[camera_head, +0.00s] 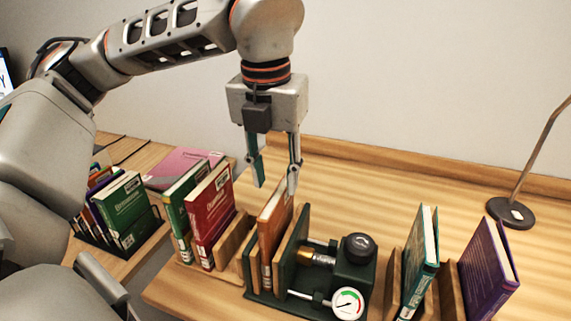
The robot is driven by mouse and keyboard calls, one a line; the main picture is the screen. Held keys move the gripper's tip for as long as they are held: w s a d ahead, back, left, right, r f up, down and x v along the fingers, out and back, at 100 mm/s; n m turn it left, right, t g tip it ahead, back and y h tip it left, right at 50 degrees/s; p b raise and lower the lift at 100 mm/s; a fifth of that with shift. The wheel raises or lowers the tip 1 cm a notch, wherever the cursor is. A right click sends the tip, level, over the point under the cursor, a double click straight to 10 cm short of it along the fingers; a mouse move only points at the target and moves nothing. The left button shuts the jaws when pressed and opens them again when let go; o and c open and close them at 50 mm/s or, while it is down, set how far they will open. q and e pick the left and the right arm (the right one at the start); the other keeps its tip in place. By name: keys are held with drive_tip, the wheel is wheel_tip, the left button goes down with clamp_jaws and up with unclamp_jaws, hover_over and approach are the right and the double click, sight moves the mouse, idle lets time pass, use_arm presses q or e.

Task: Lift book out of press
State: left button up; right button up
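An orange-brown book (274,225) stands upright in the press (294,262), between its wooden boards and a dark green plate. The press has a black knob, a brass screw part and a round gauge on its right side. My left gripper (272,185) points down just above the top of the book, its two fingers apart with nothing visible between them. The right fingertip is close to the book's top edge; I cannot tell whether it touches. The lower part of the book is partly hidden by the press. My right gripper is not in view.
Red (209,216) and green (181,208) books stand in a wooden holder left of the press. Teal (420,262) and purple (487,268) books stand at the right. A lamp base (511,212) is at the back right. The table behind the press is clear.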

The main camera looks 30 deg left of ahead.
sight(279, 198)
use_arm(q)
wheel_tip(279, 198, down, 4)
drive_tip(key=shift+r, duration=0.15)
drive_tip(key=f, duration=0.3)
drive_tip(key=shift+w+a+b, duration=0.1)
drive_tip(key=shift+w+b, duration=0.15)
drive_tip(key=shift+b, duration=0.05)
drive_tip(key=shift+f, duration=0.45)
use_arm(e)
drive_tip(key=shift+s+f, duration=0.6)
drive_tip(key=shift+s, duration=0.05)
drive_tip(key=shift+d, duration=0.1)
use_arm(q)
clamp_jaws()
drive_tip(key=shift+w+d+r, duration=0.15)
drive_tip(key=shift+d+r, duration=0.05)
drive_tip(key=shift+d, duration=0.05)
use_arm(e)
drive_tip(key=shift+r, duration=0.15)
